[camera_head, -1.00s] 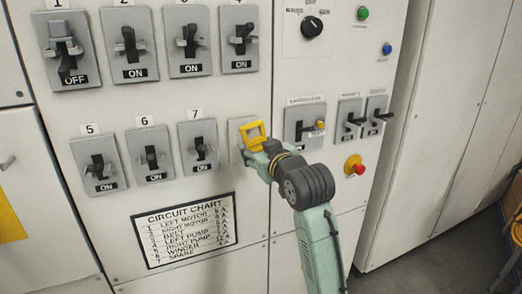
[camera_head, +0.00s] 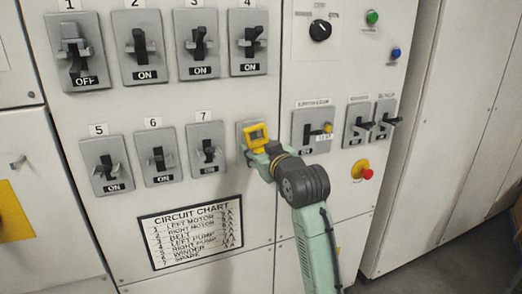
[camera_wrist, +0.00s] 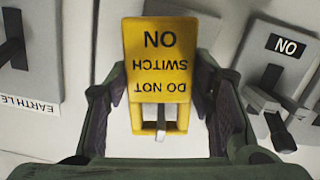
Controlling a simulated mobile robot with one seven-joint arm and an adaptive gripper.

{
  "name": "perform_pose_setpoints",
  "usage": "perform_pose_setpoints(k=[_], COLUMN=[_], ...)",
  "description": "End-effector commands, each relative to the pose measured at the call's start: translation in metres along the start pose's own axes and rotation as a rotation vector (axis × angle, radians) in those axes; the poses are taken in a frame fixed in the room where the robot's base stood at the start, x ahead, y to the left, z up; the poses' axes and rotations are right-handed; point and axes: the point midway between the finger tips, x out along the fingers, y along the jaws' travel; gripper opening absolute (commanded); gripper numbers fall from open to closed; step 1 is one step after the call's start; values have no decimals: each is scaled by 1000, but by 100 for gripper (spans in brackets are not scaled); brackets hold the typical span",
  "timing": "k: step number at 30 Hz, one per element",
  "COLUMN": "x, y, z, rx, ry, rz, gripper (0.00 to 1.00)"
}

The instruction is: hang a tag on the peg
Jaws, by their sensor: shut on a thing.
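My gripper (camera_head: 262,150) is shut on a yellow tag (camera_head: 256,135) in front of a grey plate (camera_head: 241,126) to the right of switch 7. In the wrist view, my gripper (camera_wrist: 160,112) has a finger on each side of the tag (camera_wrist: 158,75), which reads "DO NOT SWITCH ON" upside down. A small grey peg-like piece (camera_wrist: 160,118) shows through the tag's window. I cannot tell whether it passes through the window or lies behind it. Most of the plate is hidden by the tag and gripper.
Switch 1 (camera_head: 78,60) is marked OFF. Switch 7 (camera_head: 207,150) on the left is marked ON. An earth leakage switch (camera_head: 312,130) is close on the right, with a red button (camera_head: 366,173) below it. A circuit chart (camera_head: 190,232) is below left.

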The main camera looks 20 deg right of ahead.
Motion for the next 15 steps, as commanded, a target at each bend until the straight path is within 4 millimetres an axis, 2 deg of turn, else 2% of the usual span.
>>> perform_pose_setpoints(k=[11, 12, 15], x=[0, 0, 0], y=[0, 0, 0], z=[0, 0, 0], rx=[0, 0, 0], ry=[1, 1, 1], rz=[0, 0, 0], gripper=[22, 50, 57])
